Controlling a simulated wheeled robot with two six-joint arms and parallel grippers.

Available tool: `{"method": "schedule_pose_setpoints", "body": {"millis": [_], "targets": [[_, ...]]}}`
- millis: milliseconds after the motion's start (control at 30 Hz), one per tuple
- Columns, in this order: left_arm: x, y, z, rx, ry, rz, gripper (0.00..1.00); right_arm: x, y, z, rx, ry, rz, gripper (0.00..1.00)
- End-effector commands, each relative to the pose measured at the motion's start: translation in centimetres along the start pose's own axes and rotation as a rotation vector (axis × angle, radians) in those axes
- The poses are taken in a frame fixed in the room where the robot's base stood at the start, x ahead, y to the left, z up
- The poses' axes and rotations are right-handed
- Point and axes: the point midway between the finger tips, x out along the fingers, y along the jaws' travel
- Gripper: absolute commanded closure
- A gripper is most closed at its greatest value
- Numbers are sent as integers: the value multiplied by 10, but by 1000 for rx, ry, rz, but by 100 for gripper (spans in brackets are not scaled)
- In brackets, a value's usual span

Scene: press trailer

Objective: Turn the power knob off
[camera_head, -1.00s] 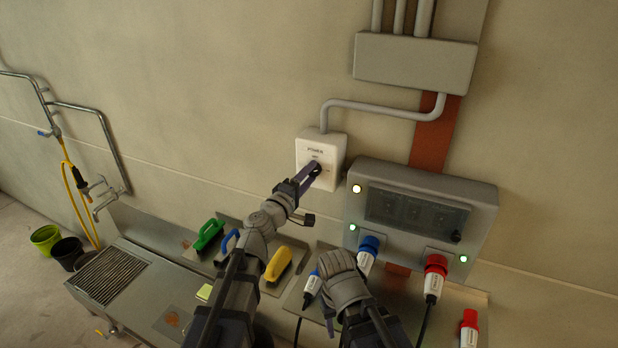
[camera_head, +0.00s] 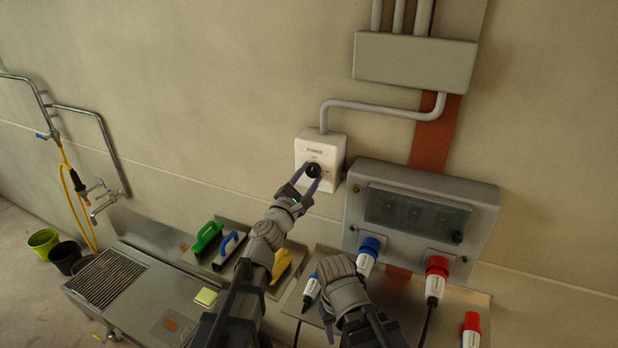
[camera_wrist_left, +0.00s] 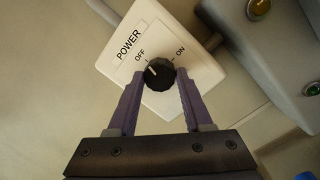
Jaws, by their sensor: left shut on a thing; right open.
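The round black power knob (camera_head: 313,171) sits on a white box (camera_head: 326,148) labelled POWER on the wall. In the left wrist view the knob (camera_wrist_left: 159,74) has OFF printed at its upper left and ON at its right. Its white pointer line points up-left, toward OFF. My left gripper (camera_head: 307,180) is shut on the knob, one finger on each side, as the left wrist view also shows (camera_wrist_left: 159,85). My right gripper (camera_head: 338,268) is open, low in front of the bench; its fingers are hard to make out.
A grey electrical panel (camera_head: 480,215) with unlit lamps is right of the switch box. Blue (camera_head: 368,250) and red (camera_head: 436,270) plugs hang under it. Brushes and trowels, one green (camera_head: 208,236), lie on the steel bench. A conduit (camera_head: 385,108) runs above.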

Motion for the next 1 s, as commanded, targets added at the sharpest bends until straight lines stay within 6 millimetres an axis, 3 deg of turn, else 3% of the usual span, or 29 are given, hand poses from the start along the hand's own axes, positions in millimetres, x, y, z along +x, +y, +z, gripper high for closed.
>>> {"method": "schedule_pose_setpoints", "body": {"millis": [400,967,1000], "targets": [[0,-1,0,-167,13,18,100,1,0,0,0,0,0,50],[-1,-1,0,-190,15,21,100,1,0,0,0,0,0,50],[-1,-1,0,-190,15,21,46,1,0,0,0,0,0,50]]}}
